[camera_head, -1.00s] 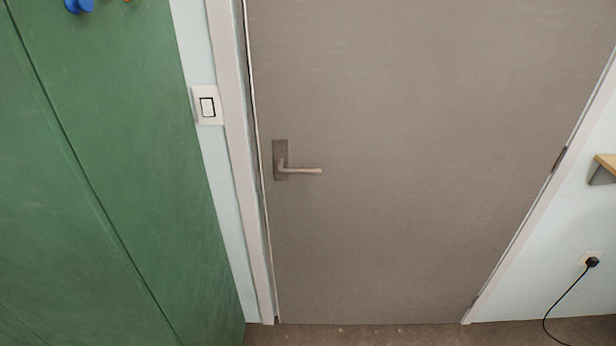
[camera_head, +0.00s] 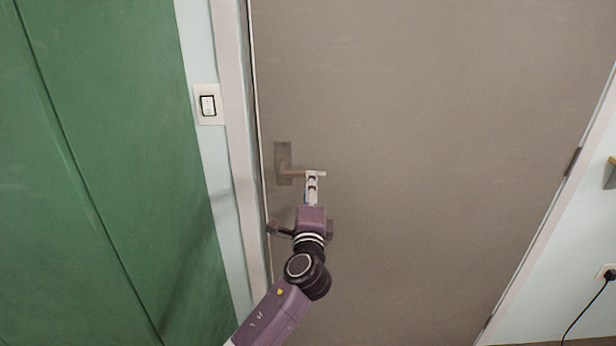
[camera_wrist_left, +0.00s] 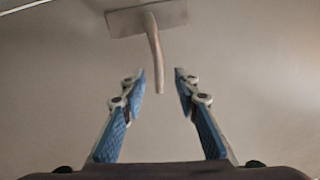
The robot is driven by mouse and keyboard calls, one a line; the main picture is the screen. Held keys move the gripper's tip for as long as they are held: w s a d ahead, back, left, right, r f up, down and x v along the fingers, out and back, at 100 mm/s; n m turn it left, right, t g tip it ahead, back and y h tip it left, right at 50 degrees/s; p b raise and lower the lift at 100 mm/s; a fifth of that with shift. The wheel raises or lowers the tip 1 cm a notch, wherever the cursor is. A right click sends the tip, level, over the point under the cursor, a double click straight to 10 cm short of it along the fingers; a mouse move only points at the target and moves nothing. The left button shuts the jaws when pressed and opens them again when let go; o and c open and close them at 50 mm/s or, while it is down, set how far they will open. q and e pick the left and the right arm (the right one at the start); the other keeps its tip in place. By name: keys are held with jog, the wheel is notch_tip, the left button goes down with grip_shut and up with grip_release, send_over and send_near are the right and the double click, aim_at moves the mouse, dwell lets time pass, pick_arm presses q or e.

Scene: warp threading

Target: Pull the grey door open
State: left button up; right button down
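The grey door (camera_head: 430,140) stands shut in its white frame in the head view. Its lever handle (camera_head: 293,172) is on the door's left side, pointing right and about level. My left gripper (camera_head: 314,177) is at the lever's free end. In the left wrist view the gripper (camera_wrist_left: 160,78) is open, with a blue-padded finger on each side. The lever (camera_wrist_left: 153,45) reaches down from its plate, and its tip shows between the two fingers. A gap shows on both sides of the lever. My right gripper is not in view.
A green panel (camera_head: 95,150) fills the left. A light switch (camera_head: 208,105) is on the wall strip beside the white frame (camera_head: 232,110). A hinge (camera_head: 572,163) is on the door's right edge. A black plug and cord (camera_head: 609,275) are at the far right.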

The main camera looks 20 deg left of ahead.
pick_arm(q)
jog(key=x, duration=0.6)
jog(key=shift+f, duration=0.1)
grip_shut()
dwell(0.3)
